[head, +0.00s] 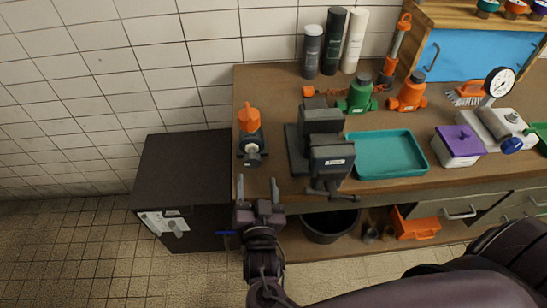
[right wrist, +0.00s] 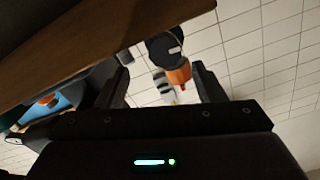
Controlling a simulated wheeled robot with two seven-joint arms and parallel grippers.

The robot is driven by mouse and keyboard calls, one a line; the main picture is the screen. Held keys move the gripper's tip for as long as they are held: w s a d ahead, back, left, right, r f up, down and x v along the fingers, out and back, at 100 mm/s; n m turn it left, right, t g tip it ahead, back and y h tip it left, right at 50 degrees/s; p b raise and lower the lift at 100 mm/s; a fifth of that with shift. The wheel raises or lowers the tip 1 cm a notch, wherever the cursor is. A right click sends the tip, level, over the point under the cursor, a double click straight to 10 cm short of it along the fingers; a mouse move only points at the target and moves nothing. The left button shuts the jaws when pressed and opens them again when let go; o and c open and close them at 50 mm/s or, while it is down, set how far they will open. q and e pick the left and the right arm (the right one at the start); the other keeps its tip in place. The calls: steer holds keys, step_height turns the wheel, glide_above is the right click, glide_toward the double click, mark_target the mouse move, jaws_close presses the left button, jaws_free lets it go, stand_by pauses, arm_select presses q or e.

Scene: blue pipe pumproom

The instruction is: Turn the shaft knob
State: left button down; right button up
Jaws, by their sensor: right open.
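A small dark device with an orange top (head: 249,118) stands at the left end of the workbench. Its shaft knob (head: 252,157), a pale and dark round end, faces the bench's front edge. My right gripper (head: 257,181) is open and empty, just in front of the bench edge, its fingers pointing towards the knob and apart from it. In the right wrist view the dark round end (right wrist: 164,47) and the orange part (right wrist: 180,76) show beyond and between the open fingers. My left gripper is not in view.
A dark vise (head: 331,158) stands right of the device, its handle hanging over the front edge. A teal tray (head: 388,173) lies further right. A dark cabinet (head: 180,165) stands left of the bench. A black bin (head: 330,228) sits on the shelf below.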

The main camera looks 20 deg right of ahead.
mark_target(253, 164)
steer(key=shift+w+a+r, duration=0.1)
steer(key=shift+w+r, duration=0.05)
steer(key=shift+w, duration=0.1)
steer(key=shift+w+r+p, duration=0.15)
steer(key=shift+w+p, duration=0.3)
steer(key=shift+w, duration=0.75)
steer(key=x, duration=0.3)
steer(key=shift+w+p, duration=0.35)
steer(key=shift+p, duration=0.05)
steer(key=shift+w+d+f, duration=0.2)
steer(key=shift+w+d, duration=0.1)
steer(key=shift+d, duration=0.05)
steer(key=shift+w, duration=0.2)
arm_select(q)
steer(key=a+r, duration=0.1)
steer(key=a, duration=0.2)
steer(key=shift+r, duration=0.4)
arm_select(e)
steer(key=c, duration=1)
